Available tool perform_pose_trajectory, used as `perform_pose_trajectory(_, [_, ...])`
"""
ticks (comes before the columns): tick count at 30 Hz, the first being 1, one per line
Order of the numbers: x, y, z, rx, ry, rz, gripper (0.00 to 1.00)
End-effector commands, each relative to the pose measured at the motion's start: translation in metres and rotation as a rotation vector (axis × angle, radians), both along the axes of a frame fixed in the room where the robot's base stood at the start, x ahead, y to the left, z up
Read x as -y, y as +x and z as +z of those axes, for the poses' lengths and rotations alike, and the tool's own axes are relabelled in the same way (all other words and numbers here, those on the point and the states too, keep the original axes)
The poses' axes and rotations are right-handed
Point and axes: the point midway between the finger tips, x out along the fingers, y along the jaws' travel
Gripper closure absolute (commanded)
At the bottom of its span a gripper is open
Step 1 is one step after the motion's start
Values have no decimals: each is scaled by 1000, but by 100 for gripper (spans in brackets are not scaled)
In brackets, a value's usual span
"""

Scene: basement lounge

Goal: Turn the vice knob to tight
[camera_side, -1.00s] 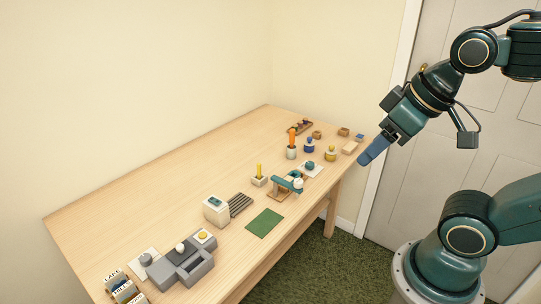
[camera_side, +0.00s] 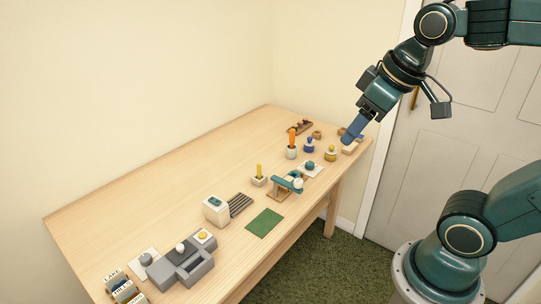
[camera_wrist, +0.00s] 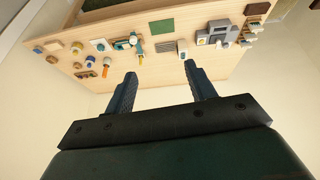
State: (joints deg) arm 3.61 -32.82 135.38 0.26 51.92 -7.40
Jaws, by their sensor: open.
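No part is clearly marked as the vice knob. A grey knob (camera_side: 146,259) on a pale plate stands at the near left of the table, beside a grey block-shaped device (camera_side: 186,264) with a white round top and a yellow button. A teal knob (camera_side: 309,166) on another pale plate stands farther back; it also shows in the wrist view (camera_wrist: 100,47). Knob markings are too small to read. My gripper (camera_side: 347,141) is in the air over the table's far right end, away from both knobs. Its fingers (camera_wrist: 160,69) are apart with nothing between them.
A teal lever device (camera_side: 288,183) with a white ball stands mid-table, near a green mat (camera_side: 264,223), a white box (camera_side: 216,210) and a striped rack (camera_side: 240,204). Cups (camera_side: 291,153), jars (camera_side: 331,154) and small blocks crowd the far end. The left rear tabletop is clear.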

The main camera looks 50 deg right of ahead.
Motion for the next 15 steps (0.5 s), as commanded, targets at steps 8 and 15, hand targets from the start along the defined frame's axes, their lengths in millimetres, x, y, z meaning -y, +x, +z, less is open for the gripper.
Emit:
perform_pose_trajectory(8, [27,59,9,-68,-58,57,45])
perform_pose_trajectory(15, [58,109,5,-124,-96,113,45])
